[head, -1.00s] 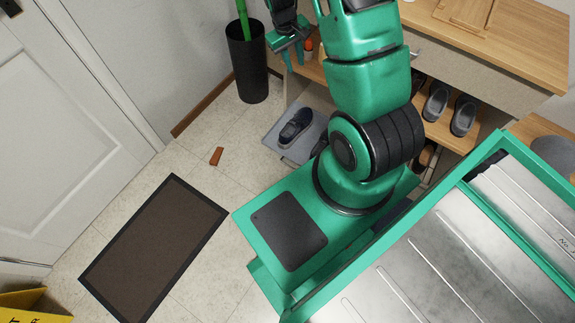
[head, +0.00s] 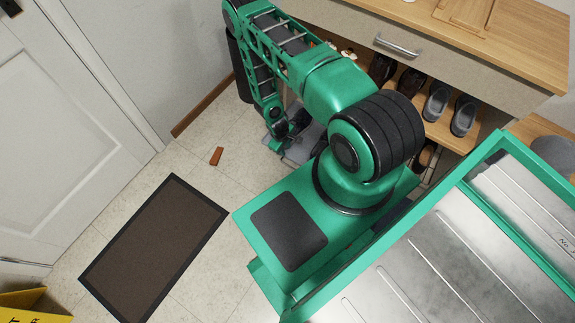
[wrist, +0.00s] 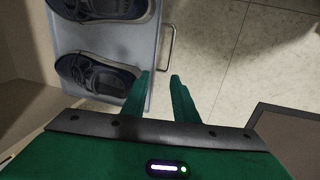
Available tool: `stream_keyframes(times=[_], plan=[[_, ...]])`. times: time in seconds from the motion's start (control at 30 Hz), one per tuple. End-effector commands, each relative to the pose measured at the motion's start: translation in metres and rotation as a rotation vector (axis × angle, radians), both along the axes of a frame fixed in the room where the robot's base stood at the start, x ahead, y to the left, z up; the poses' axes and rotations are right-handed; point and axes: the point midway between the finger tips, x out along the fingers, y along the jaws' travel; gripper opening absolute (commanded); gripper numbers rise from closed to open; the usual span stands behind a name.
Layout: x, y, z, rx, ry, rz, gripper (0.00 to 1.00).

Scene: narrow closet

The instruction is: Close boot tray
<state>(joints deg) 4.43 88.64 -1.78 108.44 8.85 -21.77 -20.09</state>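The boot tray (wrist: 154,40) is a light grey pull-out tray, extended from the bottom of the shoe cabinet. It holds two dark shoes (wrist: 98,74) and has a thin metal bar handle (wrist: 173,48) on its front. In the head view the tray (head: 303,152) is mostly hidden behind my arm. My gripper (wrist: 164,76) is low by the tray's front, its two green fingers apart with nothing between them. The fingertips are close to the handle end in the wrist view, apart from it in the picture. My gripper also shows small in the head view (head: 278,142).
The cabinet drawer (head: 440,62) is above shelves of shoes (head: 437,102). A brown doormat (head: 155,248) and a small brown block (head: 216,156) lie on the tiled floor. A black bin stands behind my arm.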

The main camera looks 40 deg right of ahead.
Motion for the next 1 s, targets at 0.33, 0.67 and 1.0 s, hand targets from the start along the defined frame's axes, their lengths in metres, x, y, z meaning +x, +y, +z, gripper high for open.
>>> stream_keyframes(times=[0.33,0.67,1.0], plan=[[-0.026,0.009,-0.044,0.010,-0.001,0.032,0.26],[-0.023,-0.001,-0.096,0.011,0.000,0.030,0.26],[-0.020,-0.008,-0.137,0.011,0.000,0.030,0.26]])
